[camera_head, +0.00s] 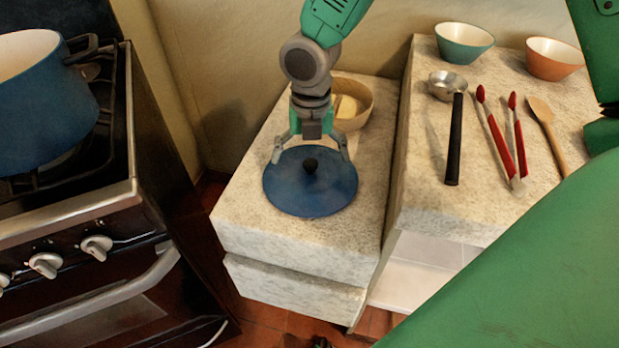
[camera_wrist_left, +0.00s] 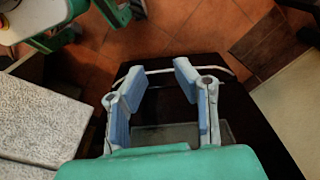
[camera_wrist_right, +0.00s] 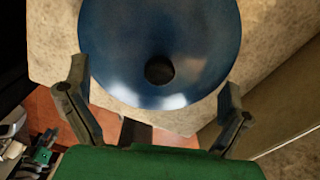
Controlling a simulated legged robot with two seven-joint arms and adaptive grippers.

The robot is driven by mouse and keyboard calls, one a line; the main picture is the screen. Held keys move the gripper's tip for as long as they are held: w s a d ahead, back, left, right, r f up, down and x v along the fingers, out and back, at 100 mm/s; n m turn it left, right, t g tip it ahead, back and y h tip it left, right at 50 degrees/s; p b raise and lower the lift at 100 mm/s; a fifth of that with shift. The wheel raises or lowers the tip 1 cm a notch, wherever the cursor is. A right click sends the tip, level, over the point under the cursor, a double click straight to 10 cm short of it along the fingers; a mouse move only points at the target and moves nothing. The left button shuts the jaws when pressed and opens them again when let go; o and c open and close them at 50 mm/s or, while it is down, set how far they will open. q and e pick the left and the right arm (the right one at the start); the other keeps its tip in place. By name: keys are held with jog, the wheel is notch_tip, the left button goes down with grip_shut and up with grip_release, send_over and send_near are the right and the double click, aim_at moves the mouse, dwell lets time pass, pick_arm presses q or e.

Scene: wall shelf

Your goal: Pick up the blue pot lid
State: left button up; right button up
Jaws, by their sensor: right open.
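The blue pot lid (camera_head: 312,190) lies flat on the pale stone counter, its black knob (camera_head: 310,166) facing up. My right gripper (camera_head: 311,153) is open and empty, pointing down above the lid's far part, with its fingers spread to either side of the knob. In the right wrist view the lid (camera_wrist_right: 160,35) and knob (camera_wrist_right: 159,70) show ahead of and between the open fingers (camera_wrist_right: 154,88); I see no contact. My left gripper (camera_wrist_left: 159,80) shows in the left wrist view, open and empty, above the floor and a dark oven front.
A blue pot (camera_head: 45,115) stands on the stove (camera_head: 120,165) at left. A round wooden container (camera_head: 358,115) is behind the lid. On the right counter are a ladle (camera_head: 454,130), red-handled tongs (camera_head: 497,140), a wooden spoon (camera_head: 548,130), a teal bowl (camera_head: 463,45) and an orange bowl (camera_head: 553,62).

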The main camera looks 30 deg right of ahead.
aim_at(310, 162)
notch_tip(310, 162, down, 3)
jog(key=shift+f+b, duration=0.2)
jog(key=shift+b, duration=0.2)
jog(key=shift+r, duration=0.1)
